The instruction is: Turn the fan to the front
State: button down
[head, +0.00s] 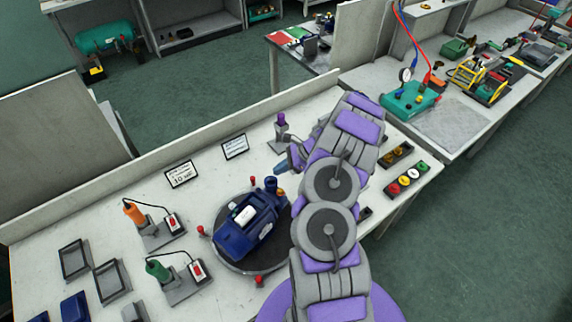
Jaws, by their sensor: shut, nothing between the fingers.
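A blue pump (247,225) with a white box on top lies on a dark round turntable (262,262) with several red knobs around its rim. An upright dark blue cylinder (271,187) stands at the pump's far right end. I cannot make out which end carries the fan. My gripper (282,167) is small in view, just beyond the turntable's far right edge. It is shut and empty, apart from the pump as far as I can tell. My arm hides the turntable's right edge and part of the bench.
Orange (134,213) and green (157,269) tools stand in holders left of the turntable. A purple-topped post (281,121) stands behind my gripper. Coloured buttons (406,178) lie to the right. Two signs (181,174) stand near the bench's back wall.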

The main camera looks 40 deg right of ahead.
jog(key=x, duration=0.3)
jog(key=shift+f, duration=0.3)
jog(key=a, duration=0.1)
jog(key=w+a, duration=0.1)
jog(key=a+b, duration=0.1)
jog(key=shift+w+r, duration=0.15)
jog(key=shift+w, duration=0.1)
jog(key=shift+w+a, duration=0.2)
jog(key=shift+a, duration=0.25)
jog(key=shift+d, duration=0.1)
jog(key=shift+d, duration=0.2)
jog(key=shift+a, duration=0.1)
